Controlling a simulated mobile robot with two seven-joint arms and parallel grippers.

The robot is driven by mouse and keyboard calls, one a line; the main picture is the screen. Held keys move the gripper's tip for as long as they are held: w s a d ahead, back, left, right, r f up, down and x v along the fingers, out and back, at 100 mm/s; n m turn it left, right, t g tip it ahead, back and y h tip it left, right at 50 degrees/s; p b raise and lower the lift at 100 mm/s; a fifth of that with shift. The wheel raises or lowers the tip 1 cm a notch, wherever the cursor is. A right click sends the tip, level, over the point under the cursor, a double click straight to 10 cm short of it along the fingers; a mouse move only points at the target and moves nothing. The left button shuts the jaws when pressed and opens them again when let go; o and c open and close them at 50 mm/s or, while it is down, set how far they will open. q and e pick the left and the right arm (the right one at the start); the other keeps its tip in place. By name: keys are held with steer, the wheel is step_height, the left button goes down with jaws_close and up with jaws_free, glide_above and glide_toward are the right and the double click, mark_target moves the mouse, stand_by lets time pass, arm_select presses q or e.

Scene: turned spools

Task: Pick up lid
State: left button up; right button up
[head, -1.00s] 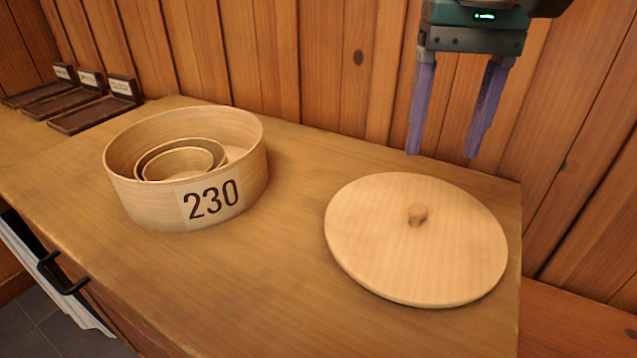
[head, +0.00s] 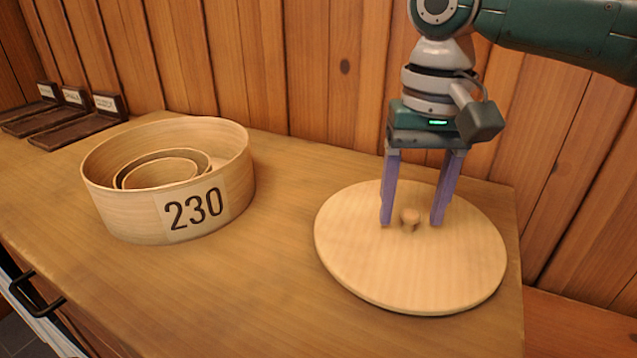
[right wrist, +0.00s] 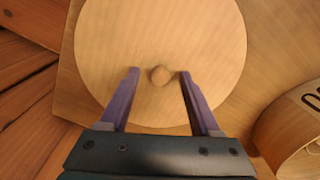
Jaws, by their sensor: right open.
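My left gripper is not in view.
A round wooden box (head: 120,215) labelled 230 stands left of the lid, with smaller round boxes nested inside. Dark labelled trays (head: 75,130) sit at the back left. A plank wall (head: 300,70) rises behind the counter (head: 265,280). The counter between box and lid is clear.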

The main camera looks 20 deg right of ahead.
steer(key=shift+c, duration=0.4)
jaws_close()
